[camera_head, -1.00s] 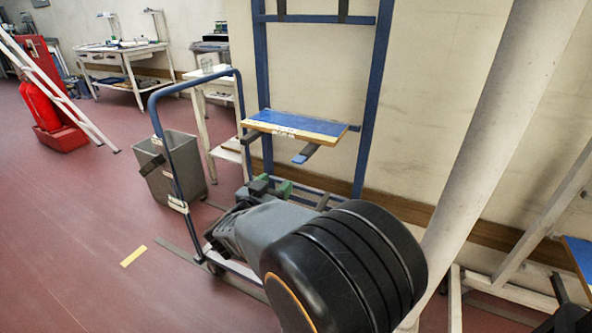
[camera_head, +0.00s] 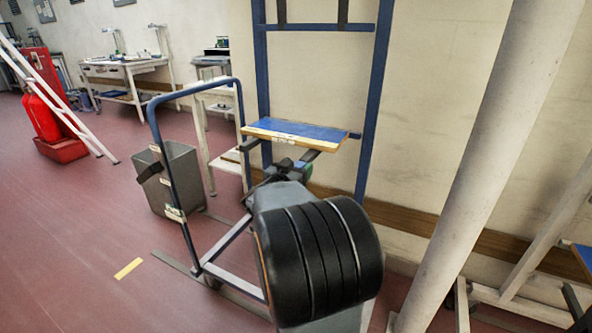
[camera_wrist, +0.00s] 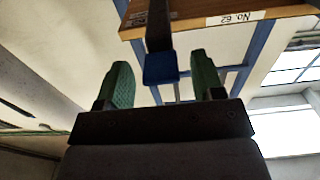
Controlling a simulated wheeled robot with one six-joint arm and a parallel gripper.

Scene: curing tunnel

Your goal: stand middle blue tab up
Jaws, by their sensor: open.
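A blue tab (camera_wrist: 160,68) sits at the end of a dark bar (camera_wrist: 158,25) under the shelf board (camera_wrist: 195,18) in the wrist view. The tab is tilted down rather than upright. My gripper (camera_wrist: 161,60) is open, with its green fingers on either side of the tab and a gap visible on both sides. In the head view my gripper (camera_head: 290,166) is under the blue-topped board (camera_head: 300,132). There the tab is hidden behind my gripper and arm.
The board hangs on a blue upright frame (camera_head: 370,110) by the wall. A blue-handled cart (camera_head: 158,128) and a grey bin (camera_head: 180,178) stand to the left. A thick pale pipe (camera_head: 490,160) rises on the right. Red floor is open at left.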

